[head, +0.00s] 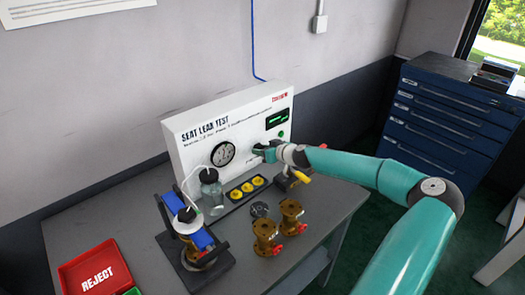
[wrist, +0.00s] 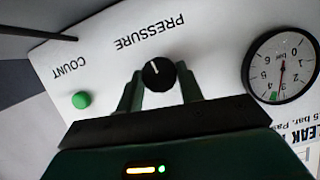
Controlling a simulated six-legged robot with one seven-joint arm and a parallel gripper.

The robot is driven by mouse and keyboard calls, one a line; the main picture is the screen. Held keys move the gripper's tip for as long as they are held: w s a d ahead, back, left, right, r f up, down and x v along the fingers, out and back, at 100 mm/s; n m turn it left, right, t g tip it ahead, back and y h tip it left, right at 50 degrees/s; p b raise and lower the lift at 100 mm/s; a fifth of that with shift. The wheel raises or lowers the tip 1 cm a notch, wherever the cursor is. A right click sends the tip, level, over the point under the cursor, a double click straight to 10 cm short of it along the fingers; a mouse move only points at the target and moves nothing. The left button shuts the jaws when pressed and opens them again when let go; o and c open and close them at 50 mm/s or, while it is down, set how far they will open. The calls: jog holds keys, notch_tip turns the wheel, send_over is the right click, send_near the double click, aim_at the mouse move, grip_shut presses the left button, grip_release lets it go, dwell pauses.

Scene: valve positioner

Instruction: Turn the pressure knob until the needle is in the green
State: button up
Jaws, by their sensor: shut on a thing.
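The black pressure knob (wrist: 158,75) sits on the white panel under the upside-down PRESSURE label in the wrist view. My gripper (wrist: 159,92) has one finger on each side of it and is shut on it. In the head view my gripper (head: 262,151) is at the panel front and hides the knob. The round gauge (wrist: 283,66) is at the right of the wrist view. Its thin needle points down in the picture, close to a small green mark (wrist: 274,95) near the rim. I cannot tell whether the tip is inside the green. The gauge (head: 223,153) is small in the head view.
A green COUNT button (wrist: 81,100) is left of the knob in the wrist view. On the bench are a glass jar (head: 211,192), yellow caps (head: 246,187), brass valves (head: 265,237), a blue clamp fixture (head: 203,240) and a red REJECT tray (head: 68,277).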

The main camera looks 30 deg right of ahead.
jog(key=o, duration=1)
jog(key=v, duration=1.4)
